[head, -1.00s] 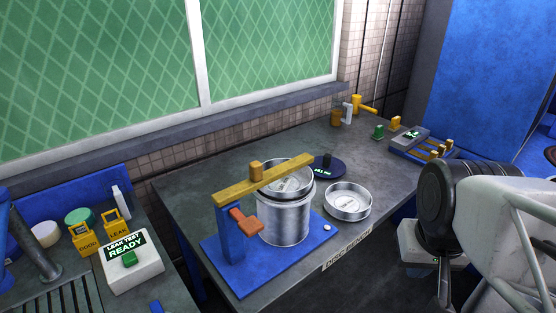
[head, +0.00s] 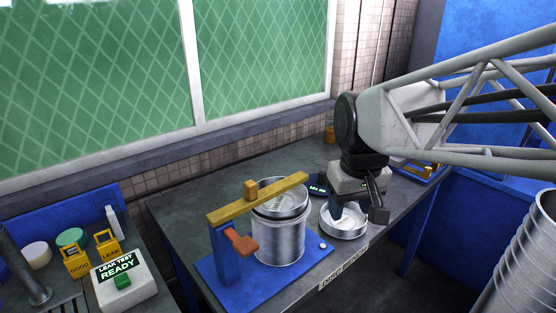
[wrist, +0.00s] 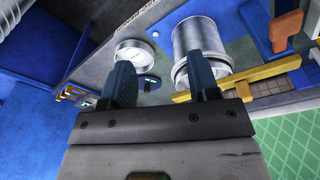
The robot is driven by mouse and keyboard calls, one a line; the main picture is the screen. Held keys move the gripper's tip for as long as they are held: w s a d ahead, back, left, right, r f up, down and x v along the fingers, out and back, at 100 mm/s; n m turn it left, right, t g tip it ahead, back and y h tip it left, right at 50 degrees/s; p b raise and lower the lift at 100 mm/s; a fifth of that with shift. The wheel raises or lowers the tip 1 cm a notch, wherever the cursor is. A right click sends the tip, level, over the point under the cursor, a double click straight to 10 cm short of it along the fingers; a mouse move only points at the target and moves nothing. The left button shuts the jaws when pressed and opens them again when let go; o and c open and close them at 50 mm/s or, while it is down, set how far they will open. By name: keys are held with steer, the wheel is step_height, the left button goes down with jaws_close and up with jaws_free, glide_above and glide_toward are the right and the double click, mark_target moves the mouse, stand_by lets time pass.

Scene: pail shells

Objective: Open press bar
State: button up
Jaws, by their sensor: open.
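The yellow press bar (head: 232,208) lies across the top of the metal pail (head: 279,238). It runs from a blue post (head: 226,254) on the left, with an orange handle (head: 241,242) on the post and a small yellow block (head: 250,189) on top. The press stands on a blue base plate (head: 258,292). In the wrist view the bar (wrist: 259,76) shows beyond the right finger, with the pail (wrist: 199,42) behind. My gripper (head: 356,207) points down above the shallow round metal lid (head: 345,231), right of the pail. Its fingers (wrist: 162,82) are apart and empty.
The lid rests on the grey bench (head: 180,218) beside the base plate. A leak test box (head: 125,286) with a green button and yellow GOOD and LEAK tags stand at the left. A window wall rises behind. A dark disc is partly hidden behind my gripper.

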steer(key=w+a+r+n, duration=0.1)
steer(key=w+a+n, duration=0.2)
steer(key=w+a, duration=0.6)
steer(key=n+g, duration=0.2)
glide_above(250, 182)
steer(key=shift+f, duration=0.15)
steer(key=shift+f, duration=3.85)
jaws_close()
